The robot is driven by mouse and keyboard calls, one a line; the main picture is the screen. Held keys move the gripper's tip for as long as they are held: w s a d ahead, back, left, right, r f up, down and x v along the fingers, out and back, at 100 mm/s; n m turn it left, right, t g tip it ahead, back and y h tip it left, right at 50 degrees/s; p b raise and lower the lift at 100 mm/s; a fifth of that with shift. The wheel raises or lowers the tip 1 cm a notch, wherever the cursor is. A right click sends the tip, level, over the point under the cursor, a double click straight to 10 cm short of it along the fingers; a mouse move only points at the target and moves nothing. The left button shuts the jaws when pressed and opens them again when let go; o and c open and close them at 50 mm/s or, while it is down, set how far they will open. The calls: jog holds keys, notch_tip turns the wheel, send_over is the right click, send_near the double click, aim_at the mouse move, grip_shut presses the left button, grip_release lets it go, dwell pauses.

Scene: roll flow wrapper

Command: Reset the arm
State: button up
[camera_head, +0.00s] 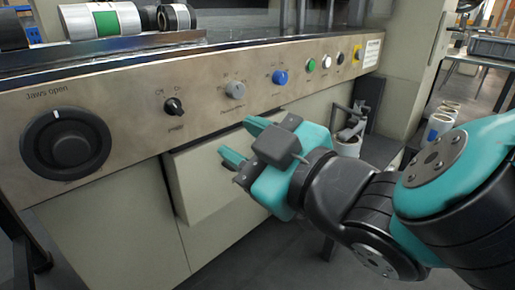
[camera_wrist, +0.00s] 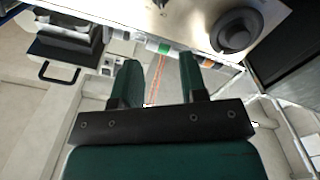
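My gripper (camera_head: 240,142) is in front of the machine's control panel (camera_head: 136,110), below the row of knobs and buttons, in the head view. Its two teal fingers are spread apart, with nothing between them. In the wrist view my gripper (camera_wrist: 166,80) also shows its fingers apart and empty. My arm reaches in from the right of the head view. The fingers appear clear of the panel, but the exact gap is hard to tell.
A large black dial (camera_head: 65,144) labelled "Jaws open" sits at the panel's left. A black switch (camera_head: 173,107), a grey knob (camera_head: 236,90) and a blue knob (camera_head: 280,77) follow rightward. Rolls (camera_head: 100,20) lie on the ledge above.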

jog(key=shift+s+d, duration=0.1)
jog(key=shift+s, duration=0.05)
jog(key=w+d+f+m+g+h+p, duration=0.1)
jog(key=d+f+m+g+h+p, duration=0.15)
jog(key=d, duration=0.25)
jog(key=w+d+f+m+g+h+p, duration=0.1)
jog(key=w+d+m+h, duration=0.1)
jog(key=d+m+h, duration=0.25)
jog(key=s+d+r+m+g+h+p, duration=0.2)
jog(key=s+d+g+p, duration=0.2)
jog(key=s+d+g, duration=0.6)
notch_tip(320, 180, up, 38)
jog(key=s+t+p, duration=0.1)
jog(key=p, duration=3.6)
jog(key=shift+s+a+r+t+p, duration=0.2)
jog(key=shift+s+t+p, duration=0.15)
jog(key=shift+p, duration=0.05)
